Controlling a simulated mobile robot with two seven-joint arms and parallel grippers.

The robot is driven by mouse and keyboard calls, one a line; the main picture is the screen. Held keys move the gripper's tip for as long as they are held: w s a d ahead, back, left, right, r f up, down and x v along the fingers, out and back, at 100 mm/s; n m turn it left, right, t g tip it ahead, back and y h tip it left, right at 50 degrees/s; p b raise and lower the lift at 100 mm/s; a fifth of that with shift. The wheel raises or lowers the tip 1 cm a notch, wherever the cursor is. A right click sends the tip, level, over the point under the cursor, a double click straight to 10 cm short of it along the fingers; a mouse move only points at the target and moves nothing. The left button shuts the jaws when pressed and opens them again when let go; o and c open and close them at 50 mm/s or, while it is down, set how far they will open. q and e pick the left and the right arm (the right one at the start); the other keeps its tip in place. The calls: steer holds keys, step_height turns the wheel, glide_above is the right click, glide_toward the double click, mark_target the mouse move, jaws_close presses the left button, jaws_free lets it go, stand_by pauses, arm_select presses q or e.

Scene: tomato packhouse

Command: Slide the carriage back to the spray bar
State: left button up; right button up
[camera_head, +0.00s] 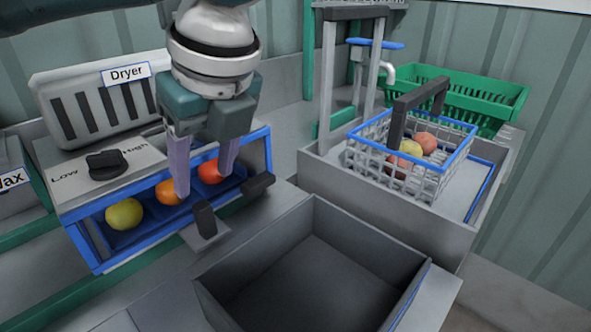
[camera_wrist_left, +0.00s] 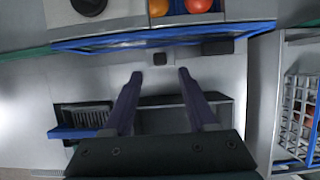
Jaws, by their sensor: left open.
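My left gripper (camera_head: 205,182) is open in front of the dryer (camera_head: 100,92), with its two purple fingers pointing down and apart. Below and between them, a dark upright grip (camera_head: 204,219) stands on a small grey plate (camera_head: 212,241). It also shows in the left wrist view (camera_wrist_left: 160,58), beyond the fingertips; I cannot tell whether they touch it. A dark block (camera_head: 258,185) sits to its right at the dryer's edge. No part is labelled carriage or spray bar, so I cannot tell which they are. My right gripper is not in view.
Yellow (camera_head: 124,214), orange (camera_head: 170,192) and red (camera_head: 209,172) tomatoes lie in the dryer's blue-framed opening. An empty grey bin (camera_head: 415,282) stands in front. A wire basket (camera_head: 435,185) with fruit rests in the sink unit under a tap (camera_head: 376,45). A green crate (camera_head: 500,95) stands behind.

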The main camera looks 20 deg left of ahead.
mark_target(202, 206)
arm_select(q)
steer(key=b+x, duration=0.1)
steer(key=x, duration=0.7)
steer(key=shift+a+f, duration=0.15)
steer(key=shift+f, duration=0.2)
jaws_close()
stand_by(1.0)
